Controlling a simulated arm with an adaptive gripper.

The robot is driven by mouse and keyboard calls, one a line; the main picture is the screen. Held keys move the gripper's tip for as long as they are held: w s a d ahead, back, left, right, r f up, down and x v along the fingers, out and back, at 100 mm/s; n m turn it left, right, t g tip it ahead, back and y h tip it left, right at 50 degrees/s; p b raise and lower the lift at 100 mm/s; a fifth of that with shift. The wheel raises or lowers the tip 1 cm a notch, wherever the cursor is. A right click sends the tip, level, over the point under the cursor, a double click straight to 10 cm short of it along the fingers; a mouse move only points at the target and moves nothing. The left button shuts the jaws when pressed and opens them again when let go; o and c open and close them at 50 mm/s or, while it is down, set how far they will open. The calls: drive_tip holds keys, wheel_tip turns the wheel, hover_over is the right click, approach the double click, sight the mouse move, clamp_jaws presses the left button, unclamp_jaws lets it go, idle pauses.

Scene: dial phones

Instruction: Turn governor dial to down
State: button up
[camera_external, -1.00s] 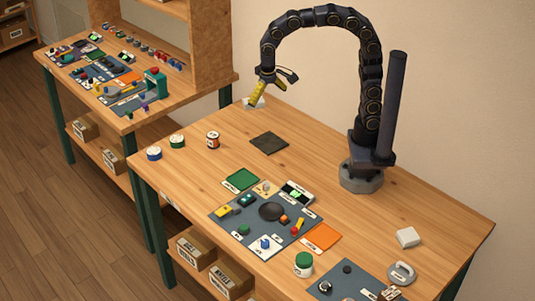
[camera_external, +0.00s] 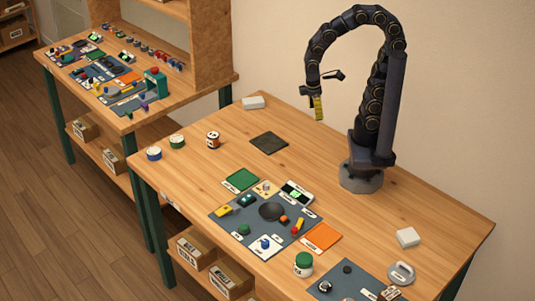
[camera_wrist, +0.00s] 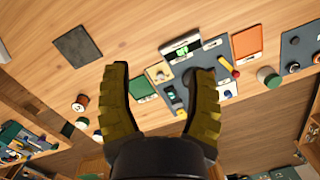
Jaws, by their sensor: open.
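My gripper (camera_external: 318,106) hangs in the air above the bench, well behind and above the slate-blue panel (camera_external: 260,227). Its two yellow ribbed fingers (camera_wrist: 162,80) are apart in the wrist view, with nothing between them. The panel carries a large black disc (camera_external: 271,211), a green knob (camera_external: 244,229), a blue knob (camera_external: 265,243) on a white plate and other small controls. A second slate panel (camera_external: 352,286) at the bottom edge carries a dark knob (camera_external: 326,287). The labels are too small to read, so I cannot tell which is the governor dial.
A dark square mat (camera_external: 269,143) lies on clear wood behind the panel. An orange plate (camera_external: 321,237), a green-lidded jar (camera_external: 303,264) and a grey ring-shaped item (camera_external: 401,273) lie nearby.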

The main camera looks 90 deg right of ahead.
drive_tip(key=w+a+f+n, duration=0.3)
drive_tip(key=w+f+n, duration=0.2)
drive_tip(key=w+f, duration=0.55)
drive_tip(key=n+t, duration=0.1)
drive_tip(key=n, duration=0.3)
hover_over(266, 184)
wheel_tip(266, 184, down, 8)
drive_tip(key=shift+d+f, duration=0.1)
drive_tip(key=shift+f, duration=4.1)
clamp_jaws()
